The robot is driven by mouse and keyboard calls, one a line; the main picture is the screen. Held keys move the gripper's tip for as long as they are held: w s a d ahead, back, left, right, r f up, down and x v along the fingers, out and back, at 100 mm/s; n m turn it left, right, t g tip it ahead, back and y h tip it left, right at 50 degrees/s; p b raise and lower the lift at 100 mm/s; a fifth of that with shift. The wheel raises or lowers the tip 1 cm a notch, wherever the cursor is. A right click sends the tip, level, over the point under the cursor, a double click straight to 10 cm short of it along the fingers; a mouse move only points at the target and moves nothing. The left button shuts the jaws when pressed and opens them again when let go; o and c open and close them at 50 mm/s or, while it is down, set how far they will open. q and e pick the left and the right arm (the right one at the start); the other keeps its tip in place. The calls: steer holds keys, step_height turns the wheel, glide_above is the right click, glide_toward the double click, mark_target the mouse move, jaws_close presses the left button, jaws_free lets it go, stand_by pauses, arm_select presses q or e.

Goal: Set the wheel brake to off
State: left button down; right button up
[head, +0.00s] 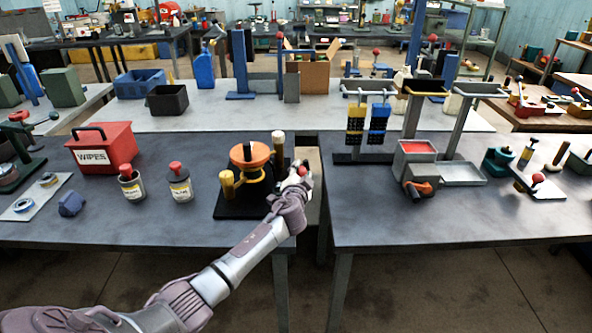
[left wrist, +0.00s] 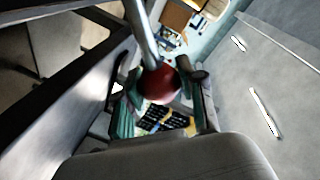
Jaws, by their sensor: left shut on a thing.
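An orange wheel (head: 250,154) with a yellow handle stands on a black base near the front right edge of the left table. To its right, my left gripper (head: 295,182) is at a red ball knob (head: 302,171), which appears to be the brake lever's. In the left wrist view, the red knob (left wrist: 158,84) sits on a grey rod (left wrist: 139,30) between the fingers of the left gripper (left wrist: 166,86), which is shut on it. The lever's foot and any brake markings are hidden. My right gripper is not in view.
A red wipes box (head: 100,148) and two small canisters, one of them grey (head: 180,184), stand left of the wheel. Across a narrow gap, the right table (head: 450,222) holds a red-topped grey box (head: 415,152) and several stands. The front of both tables is mostly clear.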

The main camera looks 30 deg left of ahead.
arm_select(q)
steer(key=shift+w+d+f, duration=0.1)
steer(key=shift+d+f, duration=0.05)
steer(key=shift+f, duration=0.2)
steer(key=shift+d+f+b, duration=0.15)
steer(key=shift+f+b, duration=0.05)
steer(key=shift+b, duration=0.25)
steer(key=shift+d+f, duration=0.1)
steer(key=shift+f, duration=0.1)
steer(key=shift+d+f, duration=0.1)
steer(key=shift+f, duration=0.05)
steer(key=c, duration=0.7)
jaws_free()
steer(key=shift+w, duration=0.15)
steer(key=shift+r, duration=0.2)
steer(key=v, duration=1.2)
steer(key=shift+f, duration=0.1)
